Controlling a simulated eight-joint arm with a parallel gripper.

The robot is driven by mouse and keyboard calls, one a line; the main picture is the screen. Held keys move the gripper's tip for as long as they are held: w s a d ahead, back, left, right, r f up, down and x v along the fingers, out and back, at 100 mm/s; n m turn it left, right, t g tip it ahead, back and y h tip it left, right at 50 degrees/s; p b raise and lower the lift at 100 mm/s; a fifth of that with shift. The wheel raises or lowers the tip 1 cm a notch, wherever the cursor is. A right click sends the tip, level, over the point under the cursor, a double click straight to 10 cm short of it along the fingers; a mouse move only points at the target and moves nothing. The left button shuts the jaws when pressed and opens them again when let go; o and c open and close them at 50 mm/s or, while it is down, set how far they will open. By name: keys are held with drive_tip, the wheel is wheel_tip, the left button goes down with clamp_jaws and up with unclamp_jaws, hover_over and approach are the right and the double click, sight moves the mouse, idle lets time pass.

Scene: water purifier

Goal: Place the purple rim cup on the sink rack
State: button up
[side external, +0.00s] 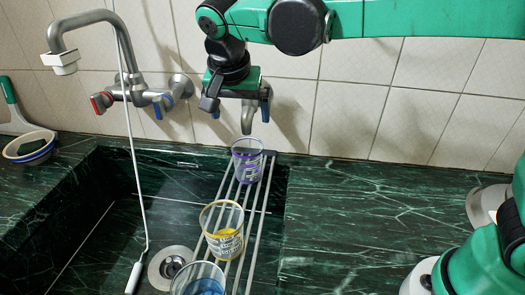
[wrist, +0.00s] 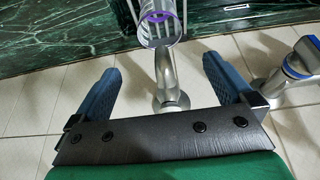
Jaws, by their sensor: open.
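The purple rim cup (side external: 247,163), clear with purple print, stands upright at the far end of the metal sink rack (side external: 269,170), near the wall. In the wrist view the cup (wrist: 160,32) shows just beyond the fingertips, roughly centred between them, with part of the rack (wrist: 129,12) behind it. My gripper (side external: 238,108) is open and empty, above the cup and apart from it in the side view. Its two blue fingers are spread wide in the wrist view (wrist: 162,70), with nothing between their pads.
A yellow-rim cup (side external: 222,233) and a blue-tinted cup (side external: 200,282) stand nearer along the rack. Wall taps (side external: 130,90) and a spout (side external: 248,115) are close to my gripper. The right counter (side external: 360,220) is clear.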

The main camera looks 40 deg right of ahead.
drive_tip(key=s+d+f+n+t+y, duration=0.3)
drive_tip(key=s+d+n, duration=0.6)
drive_tip(key=s, duration=0.4)
drive_tip(key=shift+d+f+t, duration=0.4)
drive_tip(key=shift+d+t, duration=0.1)
drive_tip(key=shift+d, duration=0.25)
